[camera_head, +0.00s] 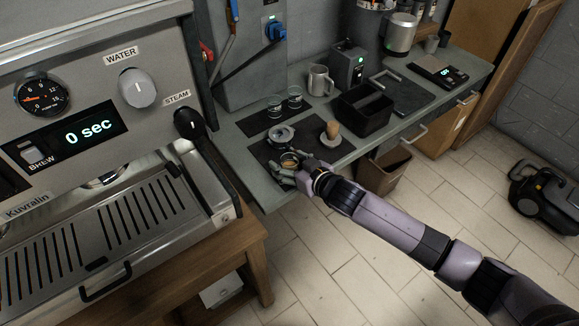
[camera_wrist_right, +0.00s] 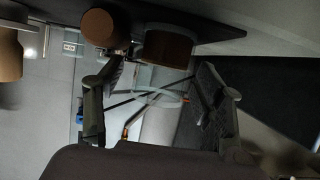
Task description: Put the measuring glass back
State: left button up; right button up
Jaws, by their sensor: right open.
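Two small clear glasses stand on a dark mat on the counter, the left one (camera_head: 274,106) and the right one (camera_head: 295,97). My right gripper (camera_head: 283,174) is low over the front of a second dark mat. A small round vessel with brown contents (camera_head: 290,160) is right at its fingers. In the right wrist view my gripper (camera_wrist_right: 160,108) has its fingers apart, and a clear glass-like shape with a pale rim (camera_wrist_right: 160,95) shows between them. I cannot tell whether the fingers touch it. My left gripper is not in view.
A wooden-handled tamper (camera_head: 333,131) and a round metal piece (camera_head: 281,136) sit close behind my gripper. A black knock box (camera_head: 365,108), a metal jug (camera_head: 320,80) and a scale (camera_head: 440,71) stand farther along. The espresso machine (camera_head: 100,140) fills the left.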

jog(key=shift+w+a+f, duration=0.1)
jog(key=shift+w+a, duration=0.05)
jog(key=shift+c, duration=0.4)
jog(key=c, duration=1.2)
jog(key=shift+c, duration=0.8)
jog(key=shift+r, duration=0.2)
